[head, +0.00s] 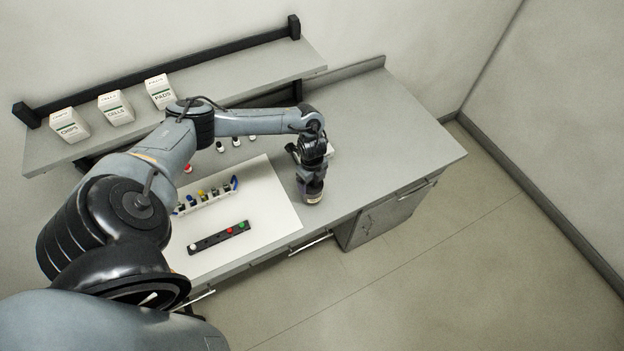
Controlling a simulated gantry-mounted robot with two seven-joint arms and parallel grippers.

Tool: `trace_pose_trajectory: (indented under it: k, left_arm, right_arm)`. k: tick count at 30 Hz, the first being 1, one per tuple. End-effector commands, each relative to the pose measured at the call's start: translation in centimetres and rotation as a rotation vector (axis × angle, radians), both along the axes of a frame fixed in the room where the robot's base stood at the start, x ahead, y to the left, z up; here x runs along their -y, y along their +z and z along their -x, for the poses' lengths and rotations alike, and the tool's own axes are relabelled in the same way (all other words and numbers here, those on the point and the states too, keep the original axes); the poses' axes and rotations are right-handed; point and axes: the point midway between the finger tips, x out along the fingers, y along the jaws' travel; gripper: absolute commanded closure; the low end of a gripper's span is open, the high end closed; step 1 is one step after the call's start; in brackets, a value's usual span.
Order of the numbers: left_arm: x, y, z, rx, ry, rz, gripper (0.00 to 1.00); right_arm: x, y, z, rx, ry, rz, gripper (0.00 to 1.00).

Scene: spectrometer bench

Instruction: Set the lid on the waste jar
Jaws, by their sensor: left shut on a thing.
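My left gripper (313,181) points down over the front edge area of the bench, just right of the white mat. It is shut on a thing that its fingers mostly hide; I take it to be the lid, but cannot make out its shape. A small dark, round form with a pale brownish band (313,198) shows right under the fingers. It may be the waste jar, and I cannot tell whether lid and jar touch. My right gripper is not in view.
A white mat (271,212) holds a white rack (206,200) of small coloured-top items and a black strip (218,237) with coloured buttons. Several small vials stand behind. White boxes (116,108) sit on the raised shelf (245,78). The bench's right part (390,130) is clear.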

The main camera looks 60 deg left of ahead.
Motion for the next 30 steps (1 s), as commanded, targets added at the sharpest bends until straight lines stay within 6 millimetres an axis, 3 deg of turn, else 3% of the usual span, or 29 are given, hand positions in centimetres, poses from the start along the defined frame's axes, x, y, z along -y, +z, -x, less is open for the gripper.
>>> trace_pose_trajectory:
  k: [14, 15, 18, 30]
  left_arm:
    - [-0.01, -0.55, 0.01, 0.000, 0.000, 0.000, 0.51]
    - [-0.01, -0.55, 0.01, 0.000, 0.000, 0.000, 0.15]
    - [-0.01, -0.55, 0.01, 0.000, 0.000, 0.000, 0.00]
    - [-0.05, 0.36, -0.04, 0.001, -0.002, 0.000, 0.00]
  right_arm:
    - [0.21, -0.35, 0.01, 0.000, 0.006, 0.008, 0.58]
    - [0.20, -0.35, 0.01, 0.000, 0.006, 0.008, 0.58]
    - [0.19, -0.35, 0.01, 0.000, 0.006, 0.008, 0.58]
    - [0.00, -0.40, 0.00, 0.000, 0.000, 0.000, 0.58]
